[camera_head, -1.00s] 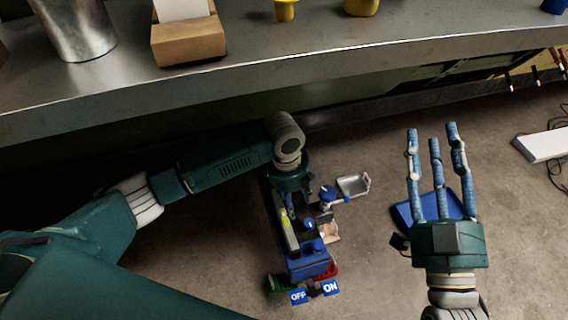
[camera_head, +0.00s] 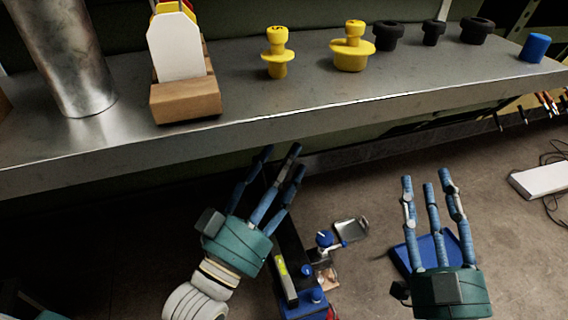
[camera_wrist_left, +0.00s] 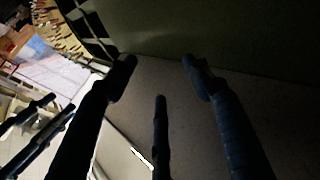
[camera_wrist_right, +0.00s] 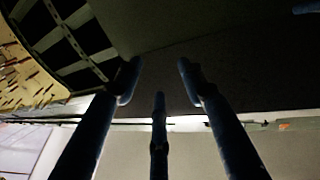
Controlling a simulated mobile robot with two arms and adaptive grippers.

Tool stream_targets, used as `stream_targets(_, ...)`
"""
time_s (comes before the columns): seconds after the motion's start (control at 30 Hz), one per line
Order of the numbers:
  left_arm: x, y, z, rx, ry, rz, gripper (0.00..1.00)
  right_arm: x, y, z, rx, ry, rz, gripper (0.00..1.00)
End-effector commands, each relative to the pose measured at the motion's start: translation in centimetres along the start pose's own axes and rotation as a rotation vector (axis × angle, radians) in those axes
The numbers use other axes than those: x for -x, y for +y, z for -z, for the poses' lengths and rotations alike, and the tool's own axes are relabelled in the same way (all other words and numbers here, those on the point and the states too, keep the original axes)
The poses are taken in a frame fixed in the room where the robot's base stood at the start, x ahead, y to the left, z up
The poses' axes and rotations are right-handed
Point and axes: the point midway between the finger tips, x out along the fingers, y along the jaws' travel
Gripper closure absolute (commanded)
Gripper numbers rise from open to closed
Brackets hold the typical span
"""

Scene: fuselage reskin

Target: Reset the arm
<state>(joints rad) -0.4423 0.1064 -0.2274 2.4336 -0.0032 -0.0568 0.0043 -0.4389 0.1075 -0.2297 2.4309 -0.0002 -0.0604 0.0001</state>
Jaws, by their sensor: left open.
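My left gripper (camera_head: 270,175) is in the lower middle of the head view, below the bench's front edge, its blue fingers spread and pointing up and slightly right. It is open and empty; its fingers also show in the left wrist view (camera_wrist_left: 160,75). My right gripper (camera_head: 427,185) is to the right, its fingers pointing up, spread apart with nothing between them. Its fingers show empty in the right wrist view (camera_wrist_right: 158,75).
A metal bench (camera_head: 330,95) spans the view, with a metal cylinder (camera_head: 68,50), wooden holder (camera_head: 185,100), yellow knobbed parts (camera_head: 352,45), black parts (camera_head: 388,35) and a blue cylinder (camera_head: 535,47). Below are a blue tool unit (camera_head: 290,265), metal tray (camera_head: 350,230) and blue panel (camera_head: 405,260).

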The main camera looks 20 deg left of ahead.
Motion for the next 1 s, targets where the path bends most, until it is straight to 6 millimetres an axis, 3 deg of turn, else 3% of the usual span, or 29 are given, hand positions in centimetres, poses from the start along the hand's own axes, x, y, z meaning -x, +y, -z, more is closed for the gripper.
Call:
stream_targets(0.33, -0.2, 0.1, -0.2, -0.001, -0.009, -0.003, 0.49, -0.1, -0.1, 0.0, -0.002, -0.006, 0.002, 0.60)
stream_targets(0.47, -1.0, 0.0, -1.6, -0.002, -0.076, -0.002, 0.49, -0.9, 0.0, -1.5, 0.000, -0.073, 0.000, 0.60)
stream_targets(0.6, -1.8, -0.2, -5.8, -0.005, -0.237, 0.001, 0.49, -1.7, 0.2, -5.7, 0.003, -0.235, -0.003, 0.60)
stream_targets(0.73, -0.7, -0.5, -11.0, -0.008, -0.418, 0.005, 0.49, -0.7, 0.5, -10.8, 0.006, -0.415, -0.007, 0.60)
stream_targets(0.87, 1.9, -0.8, -15.4, -0.010, -0.594, 0.010, 0.49, 1.9, 0.8, -15.3, 0.008, -0.592, -0.012, 0.60)
stream_targets(1.0, 6.2, -1.1, -19.4, -0.011, -0.787, 0.015, 0.49, 6.2, 1.1, -19.2, 0.009, -0.784, -0.017, 0.60)
